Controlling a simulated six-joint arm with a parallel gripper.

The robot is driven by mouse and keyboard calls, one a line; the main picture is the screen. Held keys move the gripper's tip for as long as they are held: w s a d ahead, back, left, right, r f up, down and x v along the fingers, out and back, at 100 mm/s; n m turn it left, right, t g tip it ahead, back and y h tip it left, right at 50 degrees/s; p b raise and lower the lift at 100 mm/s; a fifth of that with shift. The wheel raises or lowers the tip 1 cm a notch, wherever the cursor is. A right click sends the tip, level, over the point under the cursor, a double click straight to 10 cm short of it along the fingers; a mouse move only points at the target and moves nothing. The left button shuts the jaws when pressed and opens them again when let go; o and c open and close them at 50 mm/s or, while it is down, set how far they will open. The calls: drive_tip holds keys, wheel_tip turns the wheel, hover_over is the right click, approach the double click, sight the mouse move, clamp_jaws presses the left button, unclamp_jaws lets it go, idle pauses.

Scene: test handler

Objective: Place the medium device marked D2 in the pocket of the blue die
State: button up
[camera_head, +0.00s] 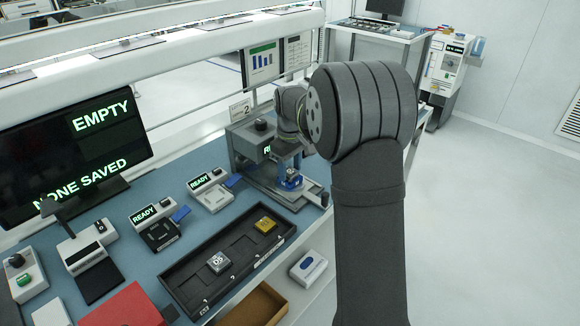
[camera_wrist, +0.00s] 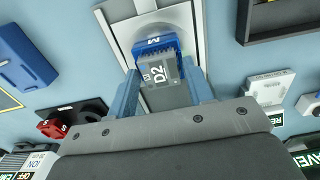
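The medium device (camera_wrist: 162,85), grey and marked D2, is between the two fingers of my gripper (camera_wrist: 163,88) in the wrist view. The fingers appear to press on its sides. The blue die (camera_wrist: 153,42), marked M, is directly beyond the device, on a pale metal plate. The device covers most of the die's top, so the pocket is hidden. I cannot tell whether the device is in the pocket or just above it. In the head view, the blue die (camera_head: 289,183) is at the handler station, with my gripper (camera_head: 290,163) right over it.
A black tray (camera_head: 185,283) on the bench holds a silver device (camera_head: 218,262) and a gold device (camera_head: 265,224). The handler press (camera_head: 247,143) stands close to my gripper. A red emergency button (camera_wrist: 52,128) and a blue block (camera_wrist: 22,60) are left in the wrist view.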

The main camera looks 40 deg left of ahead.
sight(290, 172)
drive_tip(key=shift+o, duration=0.9)
wheel_tip(290, 172, up, 12)
drive_tip(key=shift+r, duration=0.2)
wheel_tip(290, 172, down, 12)
drive_tip(key=shift+f, duration=0.1)
drive_tip(key=shift+r, duration=1.95)
